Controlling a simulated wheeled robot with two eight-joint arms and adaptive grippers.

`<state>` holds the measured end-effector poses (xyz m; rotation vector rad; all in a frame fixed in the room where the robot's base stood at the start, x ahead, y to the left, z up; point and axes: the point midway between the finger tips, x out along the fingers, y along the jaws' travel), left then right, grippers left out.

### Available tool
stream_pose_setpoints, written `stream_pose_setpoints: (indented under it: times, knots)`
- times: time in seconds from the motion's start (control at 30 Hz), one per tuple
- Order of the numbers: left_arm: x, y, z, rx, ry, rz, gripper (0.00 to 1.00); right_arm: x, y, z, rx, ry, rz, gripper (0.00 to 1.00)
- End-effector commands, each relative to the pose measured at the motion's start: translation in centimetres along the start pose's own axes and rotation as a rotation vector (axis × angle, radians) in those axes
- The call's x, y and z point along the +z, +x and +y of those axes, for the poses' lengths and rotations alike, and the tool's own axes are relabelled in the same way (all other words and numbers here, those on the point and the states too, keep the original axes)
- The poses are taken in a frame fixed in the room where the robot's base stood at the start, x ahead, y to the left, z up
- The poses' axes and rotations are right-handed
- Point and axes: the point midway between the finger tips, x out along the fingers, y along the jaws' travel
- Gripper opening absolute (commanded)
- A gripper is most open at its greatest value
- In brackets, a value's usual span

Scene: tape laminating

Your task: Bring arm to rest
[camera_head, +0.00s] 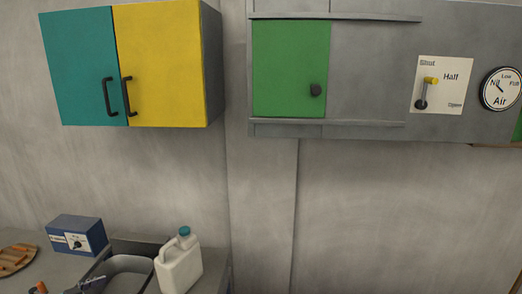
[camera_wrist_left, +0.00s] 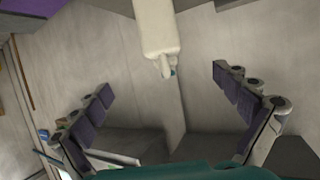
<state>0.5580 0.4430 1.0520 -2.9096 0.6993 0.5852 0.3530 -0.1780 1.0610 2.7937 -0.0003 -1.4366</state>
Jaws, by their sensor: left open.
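My left gripper (camera_wrist_left: 162,80) shows in the left wrist view with its two dark-padded fingers spread wide. Nothing is between the fingertips. A white jug with a teal cap (camera_wrist_left: 157,28) appears upside down beyond the fingers, at the top of that view, apart from them. The white jug (camera_head: 179,265) stands upright at the bottom of the head view.
Teal (camera_head: 80,65) and yellow (camera_head: 160,62) cabinet doors, a green panel (camera_head: 290,68), a lever plate (camera_head: 441,84) and an air gauge (camera_head: 499,90) are above. The wall below is bare.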

Motion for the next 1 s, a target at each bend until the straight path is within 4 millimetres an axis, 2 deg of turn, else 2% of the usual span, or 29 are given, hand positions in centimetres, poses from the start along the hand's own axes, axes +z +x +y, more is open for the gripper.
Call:
stream_pose_setpoints:
  times: [0.37, 0.57, 0.77, 0.87, 1.0]
  knots:
    - [-1.4, 1.5, 4.1, 0.021, -0.073, -0.099, 0.99, 0.1, 0.1, 0.0, 0.000, 0.000, 0.000, 0.62]
    - [-2.2, 2.4, 8.1, 0.024, -0.134, -0.193, 0.99, 0.2, 0.3, 0.0, 0.000, 0.000, 0.000, 0.62]
    - [-2.8, 2.7, 14.2, 0.003, -0.206, -0.323, 0.99, 0.4, 0.5, 0.0, 0.000, 0.000, 0.000, 0.62]
    - [-2.6, 2.2, 18.5, -0.030, -0.243, -0.409, 0.99, 0.5, 0.7, 0.0, 0.000, 0.000, 0.000, 0.62]
    - [-1.5, 0.5, 24.5, -0.114, -0.282, -0.513, 0.99, 0.7, 0.9, 0.0, 0.000, 0.000, 0.000, 0.62]
